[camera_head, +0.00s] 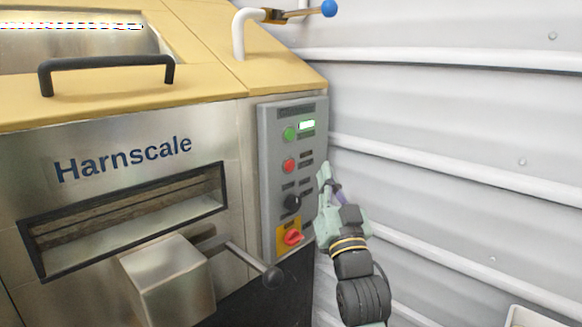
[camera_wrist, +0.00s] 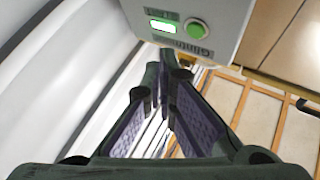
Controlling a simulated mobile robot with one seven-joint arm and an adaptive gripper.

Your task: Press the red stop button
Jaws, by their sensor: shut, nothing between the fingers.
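The red stop button (camera_head: 289,166) is on the grey control panel (camera_head: 267,150) on the machine's front, below the green button (camera_head: 289,134) and its lit green display (camera_head: 307,125). My gripper (camera_head: 325,170) is to the right of the panel, its fingertips near the panel's right edge at about the red button's height; I cannot tell the gap in depth. In the wrist view my gripper (camera_wrist: 168,58) is shut and empty, fingertips together. That view shows the green button (camera_wrist: 198,30) and lit display (camera_wrist: 163,26) at the top; the red button is not visible there.
Below on the panel are a black knob (camera_head: 292,202) and a red rotary switch (camera_head: 292,238) on a yellow plate. A lever with a black ball (camera_head: 273,277) sticks out at the lower front. A white ribbed wall (camera_head: 450,120) stands close on the right.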

